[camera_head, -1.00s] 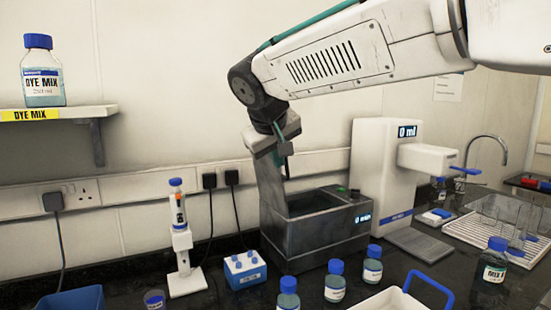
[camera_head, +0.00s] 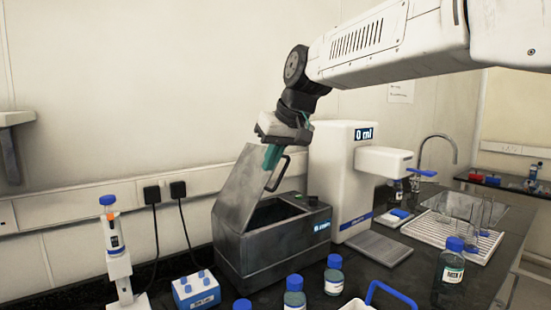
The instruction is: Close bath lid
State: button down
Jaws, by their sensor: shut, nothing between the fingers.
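The grey metal water bath (camera_head: 272,248) stands on the dark bench against the wall. Its lid (camera_head: 240,190) is hinged on the left and is part open, leaning right over the basin. A dark bar handle (camera_head: 280,174) sits on the lid's right-facing side. My gripper (camera_head: 272,158) is shut and empty, with its teal fingers pointing down at the lid's upper edge, close to the handle. Whether the fingers touch the lid I cannot tell. The basin's opening shows dark under the lid.
A white dispenser (camera_head: 337,170) reading 0 ml stands right of the bath. Left are a pipette on its stand (camera_head: 115,250) and a blue tube rack (camera_head: 195,290). Several blue-capped bottles (camera_head: 333,276) stand in front. A drying rack (camera_head: 455,232) is at the right.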

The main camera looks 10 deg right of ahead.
jog(key=w+d+f+m+g+y, duration=0.1)
jog(key=w+d+f+m+y, duration=0.1)
jog(key=d+f+y, duration=0.4)
jog(key=w+d+f+m+g+y, duration=0.1)
jog(key=w+d+f+m+y, duration=0.1)
jog(key=d+f+y, duration=0.4)
jog(key=shift+w+d+f+g, duration=0.45)
jog(key=shift+w+f, duration=0.15)
jog(key=shift+f, duration=1.85)
jog(key=w+v, duration=0.1)
jog(key=v, duration=0.6)
jog(key=shift+s+d, duration=0.45)
jog(key=shift+s, duration=0.05)
